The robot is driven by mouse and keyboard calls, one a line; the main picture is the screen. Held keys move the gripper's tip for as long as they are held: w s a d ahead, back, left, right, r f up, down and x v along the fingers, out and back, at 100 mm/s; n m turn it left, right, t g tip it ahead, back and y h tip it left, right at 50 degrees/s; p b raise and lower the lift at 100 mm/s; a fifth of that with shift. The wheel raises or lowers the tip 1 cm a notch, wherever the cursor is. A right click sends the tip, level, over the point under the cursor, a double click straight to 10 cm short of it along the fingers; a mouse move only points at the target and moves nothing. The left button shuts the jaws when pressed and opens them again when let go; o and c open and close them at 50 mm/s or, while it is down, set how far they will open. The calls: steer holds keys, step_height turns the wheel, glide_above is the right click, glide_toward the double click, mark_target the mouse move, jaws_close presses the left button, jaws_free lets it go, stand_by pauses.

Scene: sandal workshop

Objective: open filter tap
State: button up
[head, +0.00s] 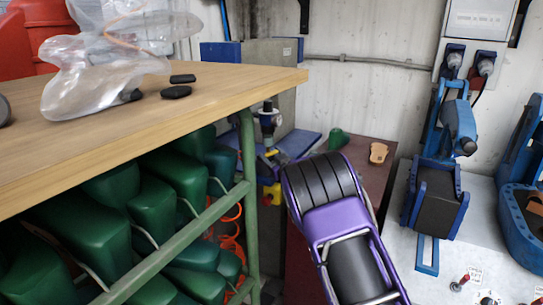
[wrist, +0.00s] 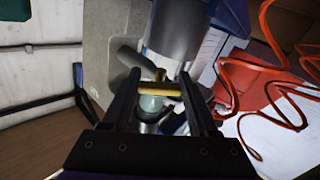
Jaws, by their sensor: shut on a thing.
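The filter tap's brass-yellow handle (wrist: 158,89) lies between the two dark fingers of my gripper (wrist: 160,95) in the wrist view. It spans the gap, and the fingers are shut on it. A pale round part shows just below the handle, and a grey filter body (wrist: 178,35) stands behind. In the head view the filter (head: 268,118) is a small dark and white unit beyond the bench's right corner. A small yellow part (head: 271,153) shows below it. My purple arm reaches there from the lower right, and my fingertips are hard to make out.
A wooden bench (head: 200,105) with a green frame stands close left, with green shoe lasts (head: 150,205) beneath. Orange coiled hose (wrist: 265,75) hangs near the tap. A brown surface (head: 370,180) lies behind my arm. Blue machines (head: 435,190) stand at right.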

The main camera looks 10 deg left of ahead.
steer(key=shift+n, duration=1)
steer(key=o, duration=1.4)
steer(key=v, duration=1.7)
steer(key=shift+s+d, duration=0.15)
steer(key=shift+s, duration=0.1)
